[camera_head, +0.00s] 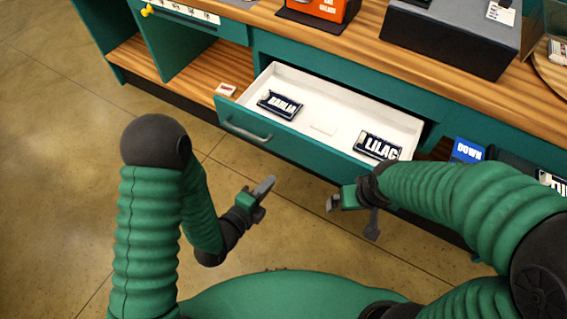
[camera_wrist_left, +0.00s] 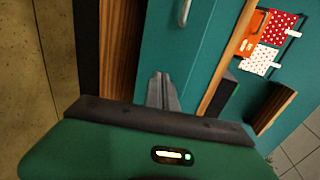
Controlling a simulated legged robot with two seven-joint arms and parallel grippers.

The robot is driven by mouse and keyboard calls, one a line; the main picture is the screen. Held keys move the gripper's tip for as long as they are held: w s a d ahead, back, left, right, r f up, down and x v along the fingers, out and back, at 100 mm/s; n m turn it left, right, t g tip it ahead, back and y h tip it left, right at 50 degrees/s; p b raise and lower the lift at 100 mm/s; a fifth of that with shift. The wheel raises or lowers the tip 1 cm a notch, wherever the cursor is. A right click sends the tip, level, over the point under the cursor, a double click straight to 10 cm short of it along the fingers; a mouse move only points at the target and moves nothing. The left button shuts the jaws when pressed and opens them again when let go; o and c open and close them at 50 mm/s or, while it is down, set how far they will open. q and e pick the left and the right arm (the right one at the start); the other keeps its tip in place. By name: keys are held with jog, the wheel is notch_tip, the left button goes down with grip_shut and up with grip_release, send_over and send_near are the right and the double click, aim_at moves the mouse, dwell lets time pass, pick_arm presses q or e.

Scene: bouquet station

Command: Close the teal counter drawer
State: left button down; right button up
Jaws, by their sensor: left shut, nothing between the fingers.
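The teal counter drawer (camera_head: 290,139) is pulled out from the counter in the head view, its white inside showing. Its grey bar handle (camera_head: 247,132) is on the left part of the front. Two dark labelled packets, one reading LILAC (camera_head: 378,146), and a small pale piece lie inside. My left gripper (camera_head: 265,188) is shut and empty, in front of the drawer and apart from it. In the left wrist view its fingers (camera_wrist_left: 163,78) point towards a teal panel with a silver handle (camera_wrist_left: 184,12). My right gripper (camera_head: 335,201) is near the drawer's right front; its jaw gap is unclear.
The wooden counter top (camera_head: 360,57) carries an orange box (camera_head: 322,8) and a dark grey box (camera_head: 450,38). An open shelf (camera_head: 150,68) is left of the drawer. A blue DOWN card (camera_head: 467,150) is at right. Bare floor lies at left.

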pick_arm(q)
jog(key=w+d+f+b, duration=0.2)
jog(key=b, duration=0.9)
send_near(294, 150)
jog(key=x, duration=0.5)
jog(key=shift+w+d+f, duration=0.1)
jog(key=shift+w+d, duration=0.1)
jog(key=shift+d, duration=0.2)
jog(key=shift+w+d, duration=0.1)
jog(key=shift+w, duration=0.3)
